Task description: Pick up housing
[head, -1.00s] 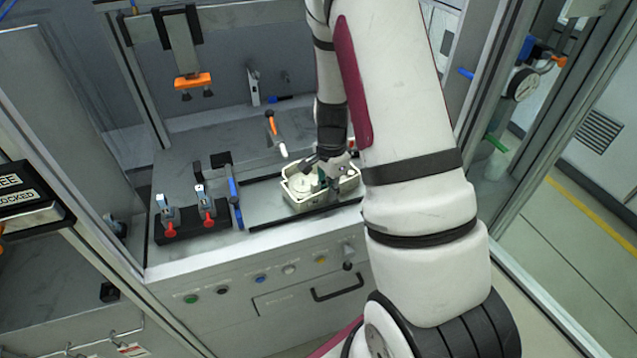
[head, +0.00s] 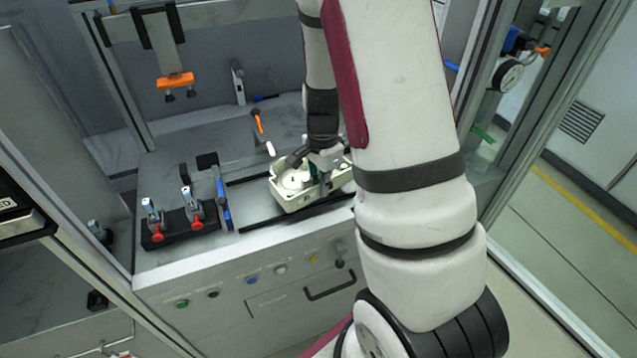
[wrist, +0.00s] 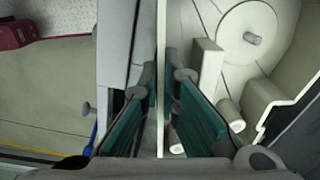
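The housing (head: 292,203) is a cream open-topped box on the bench, at the black rails. In the wrist view, its inside (wrist: 218,75) shows a round disc with a centre pin and small cylinders. My gripper (head: 325,182) points down at the housing's near wall. In the wrist view, the teal-padded fingers of my gripper (wrist: 161,82) stand on either side of the thin upright wall and close against it. One finger is inside the box, one outside. I cannot tell whether the housing's underside is clear of the bench.
Two red-tipped toggle clamps (head: 172,222) stand on a black block to the left, beside a blue bar (head: 222,204). An orange-handled clamp (head: 258,124) stands behind the housing. An orange fixture (head: 175,82) hangs at the back left. Enclosure posts frame both sides.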

